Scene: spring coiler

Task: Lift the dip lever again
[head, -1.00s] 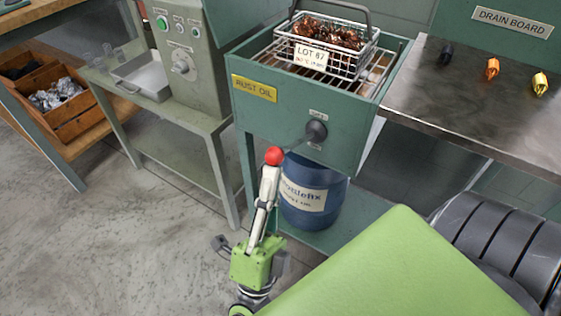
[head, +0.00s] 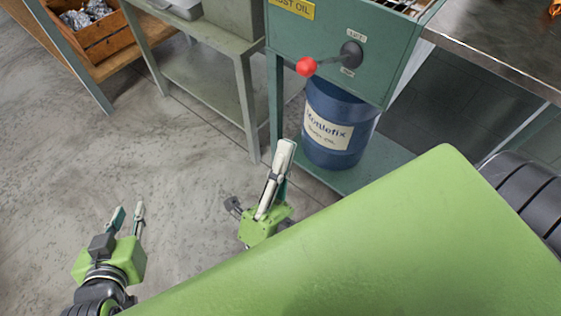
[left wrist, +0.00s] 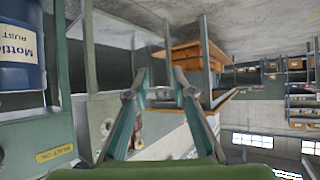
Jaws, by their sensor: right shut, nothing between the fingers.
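The dip lever (head: 326,61) sticks out to the left, slightly down, from its dark round pivot (head: 350,52) on the front of the green tank. Its red ball knob (head: 307,66) is at the free end. My right gripper (head: 286,146) is below the knob and apart from it, pointing up, with its fingers together and nothing in them. My left gripper (head: 128,214) is open and empty at the lower left, well away from the lever. Its parted fingers also show in the left wrist view (left wrist: 163,92).
A blue drum (head: 338,125) stands under the tank (head: 385,68), on a green shelf. A grey-green side table (head: 210,45) and a wooden crate (head: 88,50) are to the left. The metal drain board (head: 500,45) is at right. Open floor (head: 170,150) lies around my grippers.

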